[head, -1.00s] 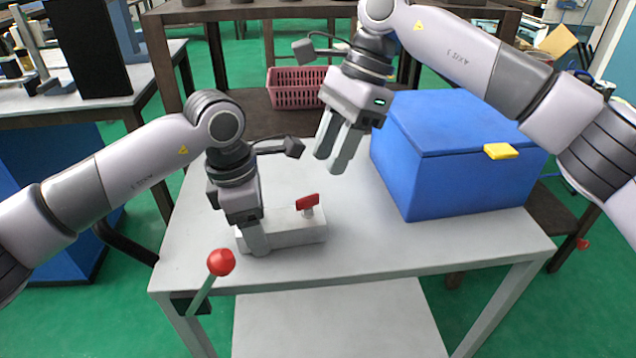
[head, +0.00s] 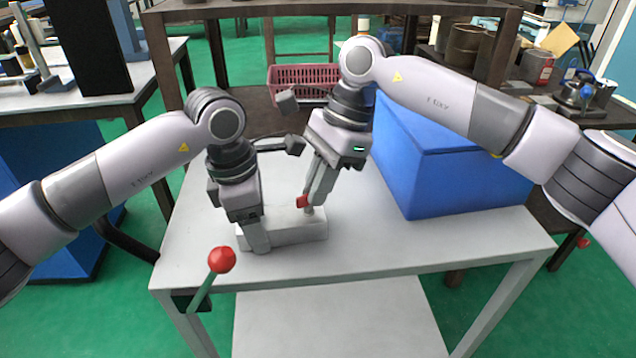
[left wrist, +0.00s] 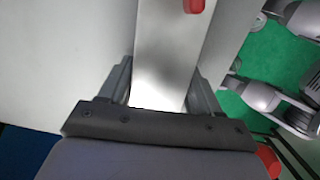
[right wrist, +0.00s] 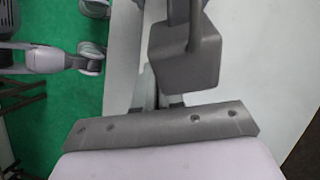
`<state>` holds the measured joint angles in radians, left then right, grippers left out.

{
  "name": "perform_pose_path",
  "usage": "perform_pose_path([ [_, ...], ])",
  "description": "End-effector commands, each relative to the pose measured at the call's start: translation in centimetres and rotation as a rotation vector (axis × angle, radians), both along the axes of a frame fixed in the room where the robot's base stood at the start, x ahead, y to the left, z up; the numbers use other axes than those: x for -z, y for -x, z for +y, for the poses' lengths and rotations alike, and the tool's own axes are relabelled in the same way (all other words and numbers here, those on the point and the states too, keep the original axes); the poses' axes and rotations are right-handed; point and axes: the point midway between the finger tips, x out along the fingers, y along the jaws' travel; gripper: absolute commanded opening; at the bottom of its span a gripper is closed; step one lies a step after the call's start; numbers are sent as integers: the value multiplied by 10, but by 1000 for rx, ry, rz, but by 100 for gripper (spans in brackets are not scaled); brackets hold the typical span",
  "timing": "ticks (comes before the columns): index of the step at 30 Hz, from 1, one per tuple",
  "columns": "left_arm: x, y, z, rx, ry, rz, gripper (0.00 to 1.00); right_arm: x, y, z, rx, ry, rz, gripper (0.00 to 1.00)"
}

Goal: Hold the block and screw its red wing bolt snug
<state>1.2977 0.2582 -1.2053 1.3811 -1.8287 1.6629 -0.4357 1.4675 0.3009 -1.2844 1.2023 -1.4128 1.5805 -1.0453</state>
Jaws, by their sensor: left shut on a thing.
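The light grey block (head: 288,234) lies on the table. My left gripper (head: 257,242) is shut on its left end, with a finger on either side of the block in the left wrist view (left wrist: 163,72). The red wing bolt (head: 302,201) stands on the block's right part; its red wing also shows at the top of the left wrist view (left wrist: 194,5). My right gripper (head: 312,200) points down at the bolt, its fingertips at the wing and partly covering it. Whether they grip it is unclear. In the right wrist view a grey boxy part hides the fingertips and bolt.
A blue box (head: 450,180) stands on the table's right side, beside my right arm. A lever with a red ball knob (head: 222,260) rises at the front left edge. A pink basket (head: 290,82) sits behind. The front right tabletop (head: 370,245) is clear.

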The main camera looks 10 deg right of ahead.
Motion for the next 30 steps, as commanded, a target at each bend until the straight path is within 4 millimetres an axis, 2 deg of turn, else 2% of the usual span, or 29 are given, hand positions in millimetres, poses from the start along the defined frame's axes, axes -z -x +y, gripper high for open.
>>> perform_pose_path([
  [9, -2, 0, -1, 2, 4, -4, 34, -1, -2, 1, -86, -2, -1, 0],
  [17, -2, 0, -1, 3, 4, -3, 34, -1, -2, 1, -92, -2, -1, 0],
  [20, -2, 0, -1, 3, 4, -3, 34, -1, -2, 1, -92, -2, -1, 31],
  [21, -2, 0, -1, 3, 4, -3, 34, -1, -2, 1, -92, -2, -1, 34],
  [30, -2, 0, -1, 2, 4, -4, 34, -3, -2, 0, -92, -1, -1, 34],
])
